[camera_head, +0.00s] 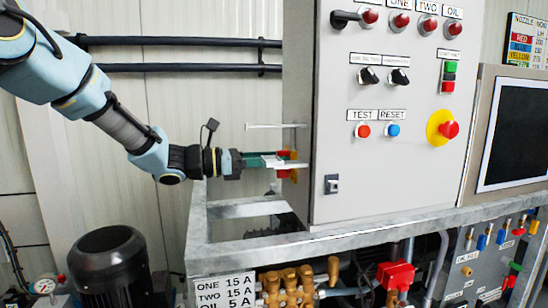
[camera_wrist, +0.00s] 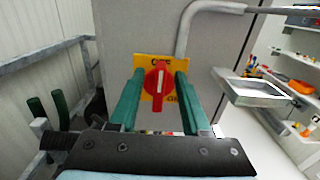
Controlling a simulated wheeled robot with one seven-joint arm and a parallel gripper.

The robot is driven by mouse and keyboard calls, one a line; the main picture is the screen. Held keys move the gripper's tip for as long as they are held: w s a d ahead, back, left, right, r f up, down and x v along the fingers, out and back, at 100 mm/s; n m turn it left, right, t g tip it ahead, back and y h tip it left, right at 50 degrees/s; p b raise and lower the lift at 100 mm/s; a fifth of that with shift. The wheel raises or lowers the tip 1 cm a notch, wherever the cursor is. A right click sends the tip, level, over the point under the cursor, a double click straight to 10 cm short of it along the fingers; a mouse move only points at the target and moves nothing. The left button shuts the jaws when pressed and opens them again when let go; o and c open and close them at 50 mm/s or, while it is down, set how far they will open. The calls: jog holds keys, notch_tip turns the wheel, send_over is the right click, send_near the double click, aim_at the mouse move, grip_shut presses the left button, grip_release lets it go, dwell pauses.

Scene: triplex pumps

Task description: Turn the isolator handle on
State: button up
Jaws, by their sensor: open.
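The isolator handle (camera_wrist: 157,82) is a red rotary knob on a yellow square plate (camera_wrist: 142,74), on the side wall of the grey cabinet. My gripper's green fingers (camera_wrist: 159,74) are open, one on each side of the handle, with gaps visible between. I cannot tell whether the fingertips reach past the knob's face.
The grey cabinet (camera_head: 390,170) carries lamps, switches and a red emergency stop (camera_head: 448,130) on its front. A grey pipe (camera_wrist: 187,30) bends close above the handle in the wrist view. A metal frame (camera_head: 230,248) runs below, with a black motor (camera_head: 110,265) at lower left.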

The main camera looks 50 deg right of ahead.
grip_shut()
dwell(0.4)
jog(key=shift+f+m+b, duration=0.15)
jog(key=shift+m+b, duration=0.15)
jog(key=shift+b, duration=0.35)
jog(key=m+b, duration=0.5)
jog(key=b, duration=0.5)
jog(key=s+f+m+b, duration=0.1)
jog(key=m+b, duration=0.5)
jog(key=b, duration=0.4)
jog(key=a+m+b, duration=0.1)
jog(key=m+b, duration=0.5)
jog(key=b, duration=0.4)
jog(key=shift+s+f, duration=0.15)
jog(key=shift+f, duration=0.15)
jog(key=shift+m, duration=0.3)
